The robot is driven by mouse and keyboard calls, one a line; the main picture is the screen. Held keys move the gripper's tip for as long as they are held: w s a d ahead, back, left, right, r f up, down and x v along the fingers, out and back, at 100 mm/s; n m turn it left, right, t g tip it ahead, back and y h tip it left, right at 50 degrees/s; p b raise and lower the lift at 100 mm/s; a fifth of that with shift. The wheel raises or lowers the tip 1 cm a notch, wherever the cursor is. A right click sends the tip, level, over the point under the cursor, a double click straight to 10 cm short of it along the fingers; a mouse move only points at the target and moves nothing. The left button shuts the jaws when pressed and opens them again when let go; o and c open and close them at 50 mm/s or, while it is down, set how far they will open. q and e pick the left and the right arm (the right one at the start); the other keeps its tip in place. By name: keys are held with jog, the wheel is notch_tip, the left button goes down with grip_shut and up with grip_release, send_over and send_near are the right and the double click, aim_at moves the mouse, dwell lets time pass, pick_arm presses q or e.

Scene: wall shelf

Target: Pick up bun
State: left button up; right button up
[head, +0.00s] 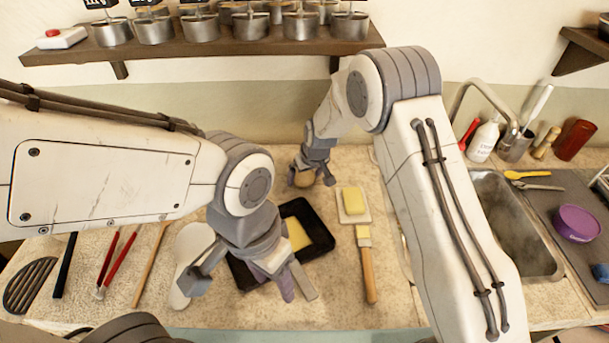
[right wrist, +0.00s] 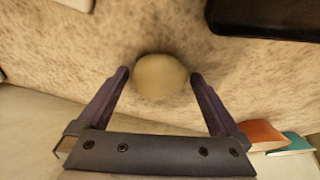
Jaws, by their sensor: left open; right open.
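The bun (head: 304,178) is small, round and tan and lies on the counter behind the black tray. It also shows in the right wrist view (right wrist: 160,75). My right gripper (head: 305,177) is over it and open, with a finger on each side of the bun. In the right wrist view the right gripper (right wrist: 160,75) shows small gaps between its fingertips and the bun, or light contact; I cannot tell which. My left gripper (head: 250,285) is open above the black tray (head: 318,222) and hides part of it.
Red tongs (head: 118,262) and a white spoon (head: 190,245) lie at left. A shelf (head: 240,48) with metal pots hangs above. A sink (head: 510,215) is at right.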

jog(key=c, duration=1.2)
jog(key=shift+o, duration=0.2)
